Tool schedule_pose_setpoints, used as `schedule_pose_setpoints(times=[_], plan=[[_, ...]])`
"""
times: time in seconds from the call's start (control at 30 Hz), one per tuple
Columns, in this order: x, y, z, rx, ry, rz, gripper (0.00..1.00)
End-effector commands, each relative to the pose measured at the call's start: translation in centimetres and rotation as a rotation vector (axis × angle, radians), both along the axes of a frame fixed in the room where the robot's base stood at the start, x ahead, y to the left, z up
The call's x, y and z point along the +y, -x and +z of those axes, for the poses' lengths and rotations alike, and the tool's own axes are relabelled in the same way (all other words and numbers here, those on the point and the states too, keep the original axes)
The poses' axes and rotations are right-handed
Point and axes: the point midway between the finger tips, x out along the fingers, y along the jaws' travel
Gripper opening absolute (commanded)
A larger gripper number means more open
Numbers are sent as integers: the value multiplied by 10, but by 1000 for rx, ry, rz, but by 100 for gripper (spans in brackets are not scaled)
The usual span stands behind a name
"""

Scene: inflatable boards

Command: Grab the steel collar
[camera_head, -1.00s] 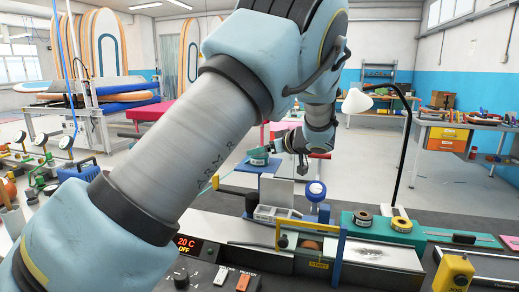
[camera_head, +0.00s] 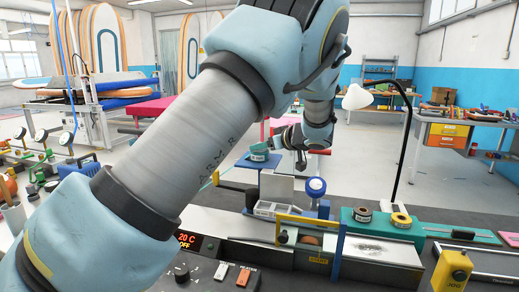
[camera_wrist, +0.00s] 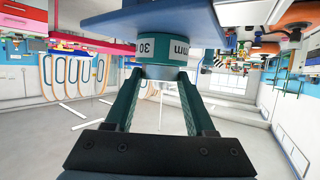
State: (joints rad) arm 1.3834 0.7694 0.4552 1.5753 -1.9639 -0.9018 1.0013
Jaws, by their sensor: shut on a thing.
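The steel collar (camera_wrist: 163,73) is a short grey ring between my fingertips in the wrist view, against a teal round piece with a white band marked "30 mm" (camera_wrist: 163,46). My gripper (camera_wrist: 163,78), with two dark green fingers, is shut on the collar from both sides. The wrist picture is upside down, so the blue plate (camera_wrist: 130,22) under the teal piece shows at the top. In the head view the teal piece (camera_head: 258,156) sits on the blue plate (camera_head: 250,163), left of my wrist. The collar is too small to make out there.
A grey lidded compartment box (camera_head: 275,190) and a blue round-topped stand (camera_head: 316,187) are in front of the plate. A desk lamp (camera_head: 358,97) rises at right. Open floor lies behind the bench.

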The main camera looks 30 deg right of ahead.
Motion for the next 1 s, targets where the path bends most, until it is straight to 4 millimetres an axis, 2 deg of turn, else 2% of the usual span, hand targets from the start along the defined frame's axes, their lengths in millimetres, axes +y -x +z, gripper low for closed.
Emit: schedule_pose_setpoints(times=[0.03,0.1,0.37,0.47,0.57,0.8,1.0], plan=[[0,0,0,0,0,0,7],[0,0,0,0,0,0,0],[0,0,1,0,1,0,0],[0,-1,8,-1,3,1,0],[0,-1,22,-1,6,1,0],[0,-1,70,-3,6,2,0],[0,-1,95,-1,2,1,0]])
